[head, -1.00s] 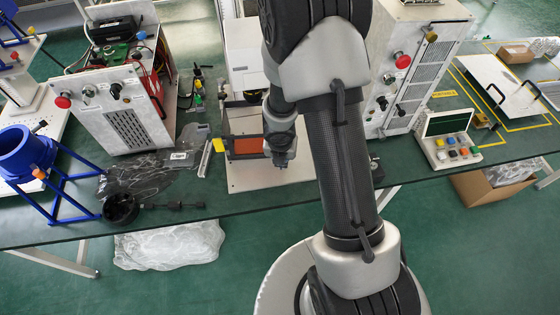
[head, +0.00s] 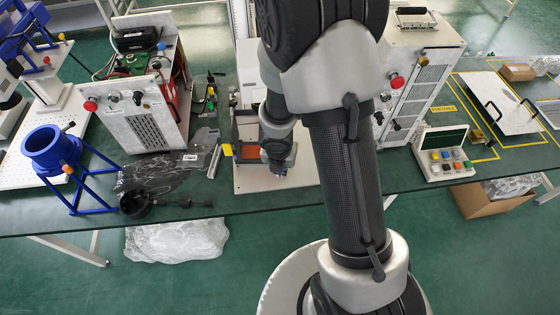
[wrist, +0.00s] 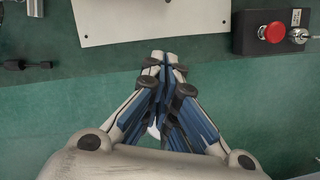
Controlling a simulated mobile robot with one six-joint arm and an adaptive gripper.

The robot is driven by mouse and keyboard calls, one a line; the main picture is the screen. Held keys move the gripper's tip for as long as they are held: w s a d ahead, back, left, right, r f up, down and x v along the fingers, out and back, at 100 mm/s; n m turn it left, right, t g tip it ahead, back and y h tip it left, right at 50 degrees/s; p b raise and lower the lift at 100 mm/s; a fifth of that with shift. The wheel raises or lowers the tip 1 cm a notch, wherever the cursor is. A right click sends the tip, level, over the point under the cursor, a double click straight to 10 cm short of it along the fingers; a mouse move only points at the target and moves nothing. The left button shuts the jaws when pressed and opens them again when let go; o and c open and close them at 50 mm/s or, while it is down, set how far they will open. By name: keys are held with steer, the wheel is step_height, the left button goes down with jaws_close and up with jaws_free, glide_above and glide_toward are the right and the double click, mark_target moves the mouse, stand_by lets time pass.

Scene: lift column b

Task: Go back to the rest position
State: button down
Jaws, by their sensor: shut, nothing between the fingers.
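My gripper (wrist: 164,57) shows in the wrist view with its two fingers drawn together at the tips and nothing between them. It points toward the front edge of the green table, with the white base plate (wrist: 150,18) just beyond the tips. In the head view my arm reaches up the middle and folds back down. Its wrist end is over the white base plate (head: 250,180), and the fingers are not clearly visible there.
A control box with a red button (wrist: 272,33) lies right of the plate. A blue stand (head: 62,160) and a grey instrument box (head: 150,130) are at left. A keypad unit (head: 446,155) is at right. Open floor (head: 180,285) lies before the table.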

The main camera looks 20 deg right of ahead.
steer(key=shift+r, duration=0.15)
steer(key=s+d+r+m+t+h+b, duration=0.1)
steer(key=s+d+r+m+b, duration=0.1)
steer(key=r+m, duration=0.65)
steer(key=s+d+r+m+h+b, duration=0.1)
steer(key=s+d+r+m, duration=0.15)
steer(key=r+m, duration=0.55)
steer(key=s+a+r+m+y+b, duration=0.1)
steer(key=s+a+r+m, duration=0.2)
steer(key=s+m, duration=0.3)
steer(key=s+a+r+m+t+y+b, duration=0.1)
steer(key=s+a+r+m+y+b, duration=0.1)
steer(key=s+a+r+m, duration=0.2)
steer(key=s+a+m, duration=0.1)
steer(key=s+m, duration=0.2)
steer(key=s, duration=0.1)
steer(key=shift+s+a+y, duration=0.15)
steer(key=shift+a+y, duration=0.05)
steer(key=shift+y, duration=0.1)
